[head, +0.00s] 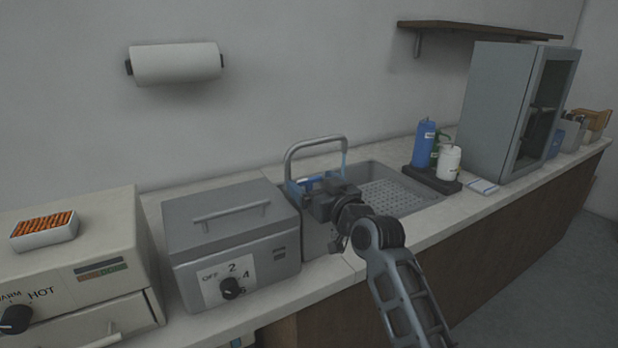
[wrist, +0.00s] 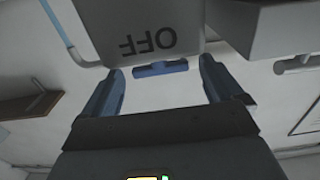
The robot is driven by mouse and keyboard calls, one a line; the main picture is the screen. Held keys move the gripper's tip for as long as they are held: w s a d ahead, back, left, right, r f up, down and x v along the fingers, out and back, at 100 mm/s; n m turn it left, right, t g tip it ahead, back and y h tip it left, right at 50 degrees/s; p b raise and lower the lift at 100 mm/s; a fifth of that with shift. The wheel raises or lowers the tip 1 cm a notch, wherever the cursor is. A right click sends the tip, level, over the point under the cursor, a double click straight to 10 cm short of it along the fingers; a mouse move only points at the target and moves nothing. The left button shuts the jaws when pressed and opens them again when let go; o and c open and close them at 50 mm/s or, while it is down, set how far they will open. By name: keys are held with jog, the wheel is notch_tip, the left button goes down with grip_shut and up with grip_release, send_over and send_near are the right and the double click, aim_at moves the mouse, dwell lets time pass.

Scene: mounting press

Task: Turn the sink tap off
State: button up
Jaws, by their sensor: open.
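The sink tap (head: 316,142) is a grey arched spout at the back left of the sink (head: 432,199). A thin blue stream of water (head: 344,164) runs from its end. My gripper (head: 309,186) is at the foot of the tap, and its body hides much of that area. In the wrist view my gripper (wrist: 161,75) is open, with a finger on each side. A short blue bar (wrist: 160,69), seemingly the tap's handle, lies between the fingertips, with gaps at both ends. A grey panel (wrist: 140,22) by it reads OFF upside down.
A grey lidded box (head: 232,235) with a dial stands close left of my gripper. A beige machine (head: 75,262) is further left. Bottles (head: 424,144) on a dark tray and a grey cabinet (head: 492,110) stand right of the sink. A paper roll (head: 176,63) hangs above.

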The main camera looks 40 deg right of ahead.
jog(key=shift+x, duration=1.25)
jog(key=shift+c, duration=0.4)
jog(key=c, duration=1)
jog(key=shift+o, duration=0.2)
